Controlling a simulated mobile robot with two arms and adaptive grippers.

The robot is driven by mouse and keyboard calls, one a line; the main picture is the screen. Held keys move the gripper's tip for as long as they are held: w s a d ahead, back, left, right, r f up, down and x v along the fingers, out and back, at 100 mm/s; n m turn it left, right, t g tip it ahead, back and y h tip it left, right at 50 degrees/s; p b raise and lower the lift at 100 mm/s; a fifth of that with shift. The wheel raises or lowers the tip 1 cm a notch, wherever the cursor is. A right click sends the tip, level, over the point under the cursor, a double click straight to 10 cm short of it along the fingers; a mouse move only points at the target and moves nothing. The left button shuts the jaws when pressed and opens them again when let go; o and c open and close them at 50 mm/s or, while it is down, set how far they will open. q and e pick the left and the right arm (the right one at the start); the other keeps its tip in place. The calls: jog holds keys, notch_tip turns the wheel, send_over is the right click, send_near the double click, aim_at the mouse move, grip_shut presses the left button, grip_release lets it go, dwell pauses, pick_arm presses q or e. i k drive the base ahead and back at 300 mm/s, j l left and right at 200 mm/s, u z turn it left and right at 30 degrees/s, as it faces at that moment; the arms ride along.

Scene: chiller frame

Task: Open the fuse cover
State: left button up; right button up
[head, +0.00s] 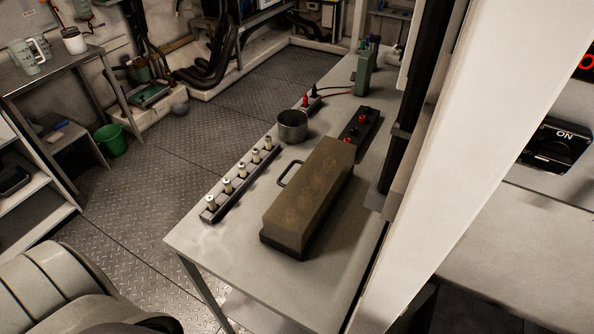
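The fuse cover (308,195) is a long brown, see-through box. It sits shut on a dark base on the grey metal table (240,266). A dark handle (289,173) sticks out from its left side. Faint round shapes show through the cover. Neither gripper is in view. A rounded grey part of mine fills the lower left corner.
A rack (240,184) with several fuses lies along the table's left edge. A metal pot (293,126) and a black block with red terminals (361,128) stand behind the cover. A white post (455,150) rises at the right. The table's front left corner is clear.

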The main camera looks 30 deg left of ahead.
aim_at(288, 239)
jog(key=j+z, duration=0.1)
jog(key=j, duration=0.35)
jog(key=k+j+z, duration=0.1)
jog(key=j, duration=0.35)
jog(key=j+z, duration=0.1)
jog(key=j, duration=0.35)
jog(key=k+j+z, duration=0.1)
jog(key=j, duration=0.35)
jog(key=k+j+z, duration=0.1)
jog(key=j, duration=0.3)
